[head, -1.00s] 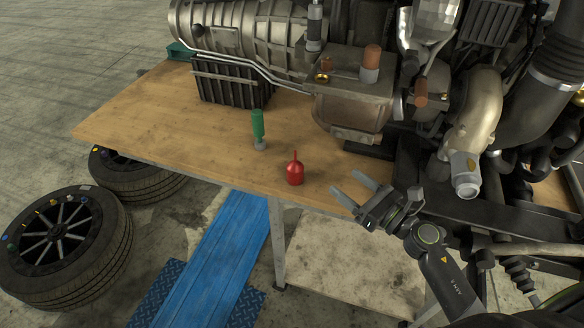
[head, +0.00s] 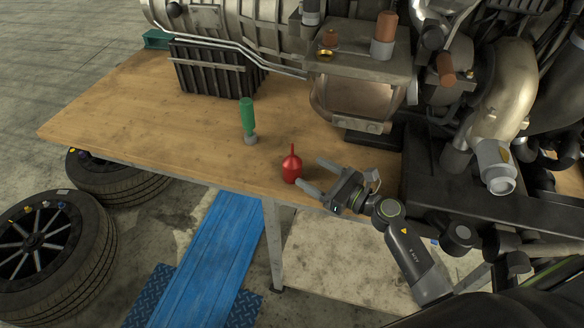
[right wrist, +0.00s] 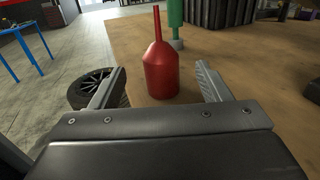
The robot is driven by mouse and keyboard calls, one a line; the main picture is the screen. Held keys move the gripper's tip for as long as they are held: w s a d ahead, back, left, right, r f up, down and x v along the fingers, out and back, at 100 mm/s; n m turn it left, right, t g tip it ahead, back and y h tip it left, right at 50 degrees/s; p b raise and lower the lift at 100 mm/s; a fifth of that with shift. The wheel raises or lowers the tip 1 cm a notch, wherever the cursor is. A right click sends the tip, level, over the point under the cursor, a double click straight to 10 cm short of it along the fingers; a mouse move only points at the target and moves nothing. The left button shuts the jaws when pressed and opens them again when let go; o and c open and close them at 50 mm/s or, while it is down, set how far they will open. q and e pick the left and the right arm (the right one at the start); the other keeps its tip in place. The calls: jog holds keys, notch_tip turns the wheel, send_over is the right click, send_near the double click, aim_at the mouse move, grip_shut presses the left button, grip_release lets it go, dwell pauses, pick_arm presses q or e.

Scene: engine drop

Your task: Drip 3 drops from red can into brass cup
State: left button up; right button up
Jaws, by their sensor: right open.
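The red can (head: 292,167) stands upright on the wooden bench near its front edge, its thin spout pointing up. My right gripper (head: 309,175) is open, just right of the can, with its fingers pointing at it. In the right wrist view the can (right wrist: 161,72) shows between the two open fingers, with a gap on each side. I cannot tell how far it is inside the jaws. A small brass cup (head: 325,55) sits on top of the engine housing behind. My left gripper is not in view.
A green-handled tool (head: 248,118) stands on the bench (head: 130,110) left of the can. The engine (head: 365,95) fills the back and right. Tyres (head: 55,255) and a blue ramp (head: 212,255) lie below the bench. The bench's left part is clear.

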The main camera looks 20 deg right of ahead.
aim_at(301, 167)
jog(key=shift+x, duration=1.25)
jog(key=x, duration=0.4)
jog(key=shift+w+a+f, duration=0.15)
jog(key=shift+w+f, duration=0.1)
jog(key=shift+f, duration=0.05)
jog(key=shift+c, duration=1)
jog(key=c, duration=0.9)
jog(key=shift+r+p, duration=1.15)
jog(key=shift+r, duration=3.9)
jog(key=shift+s, duration=0.1)
